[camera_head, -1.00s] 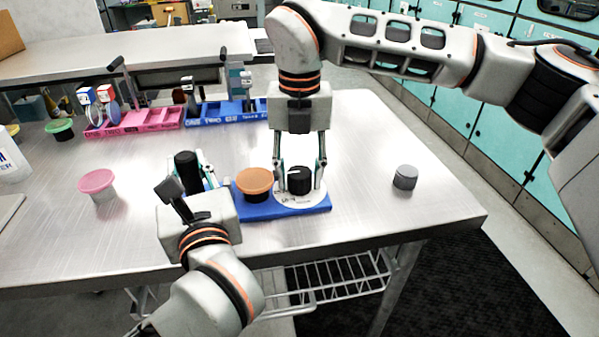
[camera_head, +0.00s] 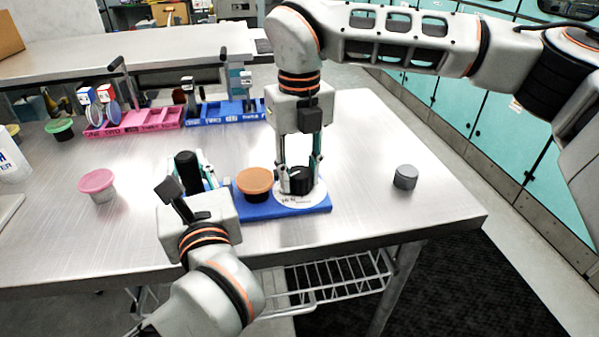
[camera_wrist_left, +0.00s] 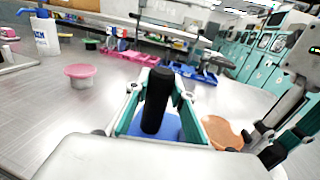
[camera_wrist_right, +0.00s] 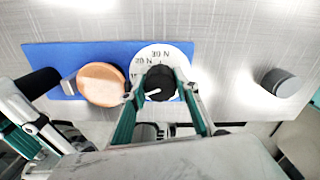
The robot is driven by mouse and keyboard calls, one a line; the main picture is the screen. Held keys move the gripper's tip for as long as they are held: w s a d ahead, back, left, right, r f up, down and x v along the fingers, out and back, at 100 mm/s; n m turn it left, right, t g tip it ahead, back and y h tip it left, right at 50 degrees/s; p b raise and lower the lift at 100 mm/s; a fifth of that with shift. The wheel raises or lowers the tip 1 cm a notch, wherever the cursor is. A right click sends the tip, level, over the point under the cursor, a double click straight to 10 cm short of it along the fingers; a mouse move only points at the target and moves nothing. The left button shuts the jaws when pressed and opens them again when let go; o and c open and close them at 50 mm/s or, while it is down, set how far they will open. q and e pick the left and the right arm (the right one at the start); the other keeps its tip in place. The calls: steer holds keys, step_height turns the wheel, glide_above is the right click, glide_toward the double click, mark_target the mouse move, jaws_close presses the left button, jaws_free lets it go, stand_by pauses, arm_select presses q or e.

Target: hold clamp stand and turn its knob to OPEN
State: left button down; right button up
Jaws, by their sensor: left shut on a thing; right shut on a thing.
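The clamp stand has a blue base (camera_head: 262,210) lying on the metal table. A black upright handle (camera_head: 186,165) stands at its left end, an orange-capped round piece (camera_head: 255,181) is in its middle, and a black knob (camera_head: 301,181) on a white marked dial (camera_head: 313,196) is at its right end. My left gripper (camera_wrist_left: 158,112) is shut on the black handle. My right gripper (camera_wrist_right: 160,88) points down and is shut on the knob, one finger on each side. The knob's white pointer line shows in the right wrist view. Some dial markings are hidden by the fingers.
A grey cylinder (camera_head: 405,177) stands on the table to the right. A pink-lidded cup (camera_head: 98,185) stands to the left. Pink (camera_head: 160,120) and blue (camera_head: 228,112) bins with tools sit at the back. The table between cylinder and base is clear.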

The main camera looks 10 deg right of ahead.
mark_target(299, 171)
steer(key=n, duration=1.3)
stand_by(0.5)
steer(key=o, duration=0.8)
steer(key=shift+o, duration=0.2)
steer(key=shift+r, duration=0.1)
step_height(299, 171, up, 12)
